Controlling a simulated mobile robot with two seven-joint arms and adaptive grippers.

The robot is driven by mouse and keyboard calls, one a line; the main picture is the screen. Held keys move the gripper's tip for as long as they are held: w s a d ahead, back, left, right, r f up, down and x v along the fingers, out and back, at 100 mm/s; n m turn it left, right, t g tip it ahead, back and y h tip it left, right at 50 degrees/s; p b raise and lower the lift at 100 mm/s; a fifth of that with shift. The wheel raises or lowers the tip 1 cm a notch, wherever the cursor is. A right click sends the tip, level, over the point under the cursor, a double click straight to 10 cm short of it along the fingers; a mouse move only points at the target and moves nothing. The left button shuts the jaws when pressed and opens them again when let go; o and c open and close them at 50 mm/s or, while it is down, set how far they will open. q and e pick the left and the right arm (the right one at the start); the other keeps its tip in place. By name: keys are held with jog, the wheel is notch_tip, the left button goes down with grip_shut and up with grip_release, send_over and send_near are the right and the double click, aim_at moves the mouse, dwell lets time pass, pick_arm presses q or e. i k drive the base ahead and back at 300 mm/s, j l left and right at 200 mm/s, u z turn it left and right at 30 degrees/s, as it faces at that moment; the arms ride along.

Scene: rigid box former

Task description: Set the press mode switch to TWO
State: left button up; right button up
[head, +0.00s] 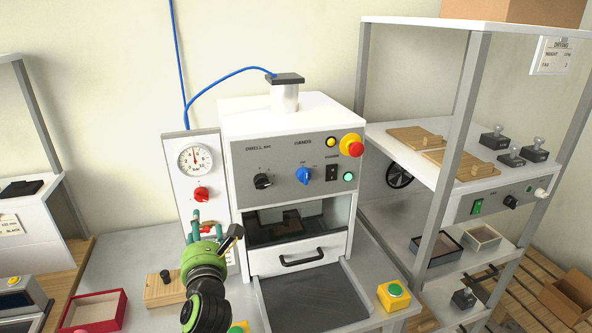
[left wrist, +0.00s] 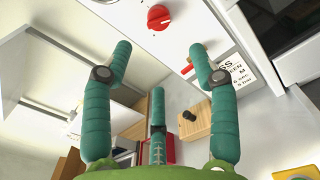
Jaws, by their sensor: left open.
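The press (head: 290,130) stands in the middle of the head view with a grey control panel. Under the "HANDS" label is a blue switch (head: 303,176); its position marks are too small to read, so I cannot tell its setting. A black dwell knob (head: 262,182) is to its left. My left gripper (head: 207,226) is low and left of the panel, in front of the gauge board, apart from the blue switch. In the left wrist view its teal fingers (left wrist: 160,58) are spread and empty, facing the board. My right gripper is not in view.
The gauge board (head: 206,160) carries a red knob (head: 202,194), also in the left wrist view (left wrist: 159,17). A red-yellow stop button (head: 352,147) and green button (head: 348,177) sit right of the switch. A wooden block (head: 163,289) and red tray (head: 94,311) lie at left.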

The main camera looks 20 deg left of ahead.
aim_at(303, 175)
jog(key=j+z, duration=0.4)
jog(key=i+j+z, duration=0.1)
jog(key=j+z, duration=0.7)
jog(key=k+l, duration=0.05)
jog(key=l, duration=0.05)
